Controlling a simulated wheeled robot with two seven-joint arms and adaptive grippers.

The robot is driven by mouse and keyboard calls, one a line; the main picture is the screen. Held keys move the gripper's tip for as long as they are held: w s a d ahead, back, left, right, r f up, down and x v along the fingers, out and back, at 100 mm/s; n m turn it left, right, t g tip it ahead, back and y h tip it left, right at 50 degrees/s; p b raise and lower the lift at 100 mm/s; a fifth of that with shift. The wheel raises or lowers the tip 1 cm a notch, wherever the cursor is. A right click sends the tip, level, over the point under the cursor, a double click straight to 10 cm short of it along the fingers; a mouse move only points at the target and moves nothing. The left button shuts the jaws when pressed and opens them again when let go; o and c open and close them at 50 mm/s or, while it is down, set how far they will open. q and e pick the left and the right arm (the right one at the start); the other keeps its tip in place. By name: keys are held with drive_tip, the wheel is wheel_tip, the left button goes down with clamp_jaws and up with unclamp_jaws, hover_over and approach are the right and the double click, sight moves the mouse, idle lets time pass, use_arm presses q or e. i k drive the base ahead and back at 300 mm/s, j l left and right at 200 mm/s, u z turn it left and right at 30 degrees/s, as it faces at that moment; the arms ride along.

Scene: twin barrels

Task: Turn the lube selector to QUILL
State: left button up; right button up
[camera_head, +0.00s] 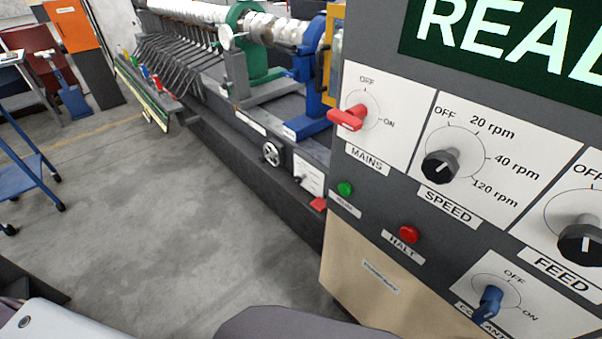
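No dial with a readable LUBE or QUILL label is in view. The control panel (424,178) on the right carries a red MAINS handle (348,118), a black SPEED knob (440,164), a black FEED knob (580,241) cut by the right edge, and a blue knob (488,303) whose partly hidden label seems to read COOLANT. A small white plate (308,176) on the long machine's side is too small to read. Neither of my grippers shows.
A green button (345,188) and red HALT button (409,234) sit on the panel. The long machine (250,130) with a handwheel (272,153) runs to the back left. A blue cart (30,165) stands at left. The concrete floor (160,230) between is clear.

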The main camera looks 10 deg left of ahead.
sight(297, 179)
drive_tip(key=i+j+z, duration=0.15)
drive_tip(key=j, duration=0.2)
drive_tip(key=i+j+z, duration=0.15)
drive_tip(key=j, duration=0.2)
drive_tip(key=i+j+z, duration=0.15)
drive_tip(key=j, duration=0.2)
drive_tip(key=i, duration=0.05)
